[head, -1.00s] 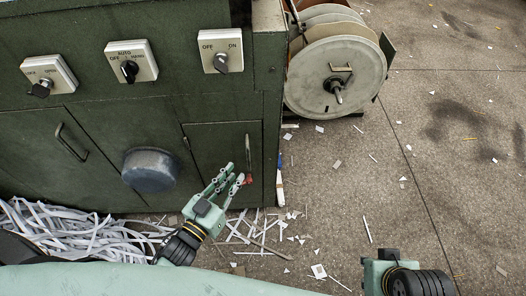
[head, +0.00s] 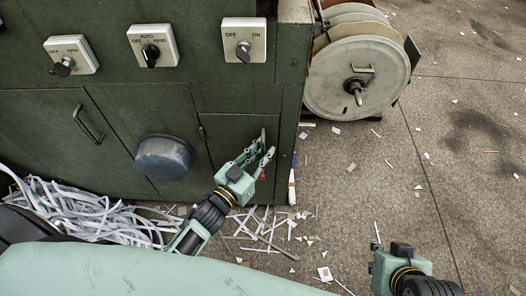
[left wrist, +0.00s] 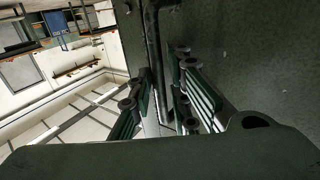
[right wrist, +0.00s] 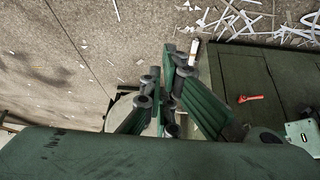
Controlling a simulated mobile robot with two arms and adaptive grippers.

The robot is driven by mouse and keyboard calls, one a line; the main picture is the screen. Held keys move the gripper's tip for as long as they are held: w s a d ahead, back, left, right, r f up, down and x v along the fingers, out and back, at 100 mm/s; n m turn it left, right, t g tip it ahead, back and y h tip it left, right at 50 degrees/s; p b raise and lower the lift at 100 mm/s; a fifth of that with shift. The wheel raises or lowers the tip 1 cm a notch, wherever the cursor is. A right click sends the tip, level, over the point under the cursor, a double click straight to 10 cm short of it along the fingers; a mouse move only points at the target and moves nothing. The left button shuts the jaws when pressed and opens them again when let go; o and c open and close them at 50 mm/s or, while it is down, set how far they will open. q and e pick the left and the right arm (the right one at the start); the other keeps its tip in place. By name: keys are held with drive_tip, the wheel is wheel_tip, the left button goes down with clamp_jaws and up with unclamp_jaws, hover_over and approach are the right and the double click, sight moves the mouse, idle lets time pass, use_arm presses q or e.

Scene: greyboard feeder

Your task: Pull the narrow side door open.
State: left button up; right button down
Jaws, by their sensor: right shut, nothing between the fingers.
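The narrow side door (head: 222,137) is a dark green panel at the right end of the cabinet front, and it looks shut. Its dark upright handle (head: 263,136) is near the door's right edge. My left gripper (head: 257,158) is at this handle, its fingers spread. In the left wrist view the dark handle bar (left wrist: 153,45) runs down between the parted fingers (left wrist: 160,100); I cannot tell if they touch it. My right gripper (head: 376,250) is low at the right, away from the cabinet; its fingers show together in the right wrist view (right wrist: 163,95).
A blue-grey round knob (head: 164,157) sticks out left of the door. Three switches line the panel above. A small red part (right wrist: 252,98) shows on the green front. Reels (head: 345,75) stand right of the cabinet. Paper strips (head: 85,212) and scraps litter the floor.

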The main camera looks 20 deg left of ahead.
use_arm(q)
clamp_jaws()
drive_tip(key=shift+s, duration=0.1)
idle(0.3)
